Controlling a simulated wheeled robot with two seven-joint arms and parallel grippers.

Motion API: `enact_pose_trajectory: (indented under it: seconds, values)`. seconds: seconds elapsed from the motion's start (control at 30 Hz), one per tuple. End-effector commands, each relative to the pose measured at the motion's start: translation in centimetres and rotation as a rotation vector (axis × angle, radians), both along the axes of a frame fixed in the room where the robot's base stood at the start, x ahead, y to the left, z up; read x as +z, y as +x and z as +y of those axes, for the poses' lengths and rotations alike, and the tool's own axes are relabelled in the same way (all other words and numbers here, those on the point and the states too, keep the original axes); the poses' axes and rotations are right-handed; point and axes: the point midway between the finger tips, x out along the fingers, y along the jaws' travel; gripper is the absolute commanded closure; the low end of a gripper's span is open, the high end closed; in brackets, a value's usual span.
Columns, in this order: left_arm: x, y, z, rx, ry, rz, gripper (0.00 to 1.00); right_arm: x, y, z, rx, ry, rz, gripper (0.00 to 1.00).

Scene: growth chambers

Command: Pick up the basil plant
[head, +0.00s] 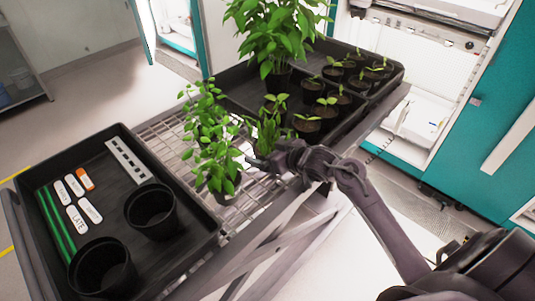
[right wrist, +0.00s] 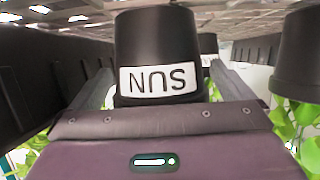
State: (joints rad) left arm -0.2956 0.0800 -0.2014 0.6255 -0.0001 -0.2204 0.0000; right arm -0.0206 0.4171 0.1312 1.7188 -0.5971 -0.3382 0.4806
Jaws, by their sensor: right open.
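My right gripper (head: 257,162) reaches in from the right, low beside a narrow-leaved green plant (head: 267,130); its pot is hidden there. The upside-down right wrist view shows the open jaws on either side of a black pot (right wrist: 158,40) labelled SUN. I cannot tell whether they touch it. A taller leafy plant (head: 208,130) stands on the wire rack just left of the gripper. A large broad-leaved plant (head: 272,28) stands in the rear tray. No plant is named, so I cannot tell for sure which is the basil. My left gripper is not in view.
A black tray (head: 118,262) at front left holds two empty pots (head: 150,212), name labels (head: 76,218), green stakes and a white strip. The rear tray (head: 236,84) holds several small seedlings (head: 325,105). Bare wire rack (head: 165,145) lies between the trays. Teal chambers (head: 480,130) stand at right.

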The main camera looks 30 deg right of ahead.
Motion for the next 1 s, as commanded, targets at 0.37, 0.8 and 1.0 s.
enact_pose_trajectory:
  seconds: [0.37,0.8,1.0]
  values:
    - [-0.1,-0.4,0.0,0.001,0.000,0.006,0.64,0.0,0.0,0.0,0.000,0.000,0.001,0.43]
    - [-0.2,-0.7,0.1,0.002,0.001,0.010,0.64,0.8,0.0,-0.1,-0.001,-0.002,-0.003,0.51]
    - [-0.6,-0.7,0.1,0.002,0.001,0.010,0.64,3.7,0.1,-0.1,0.000,-0.003,-0.008,0.51]
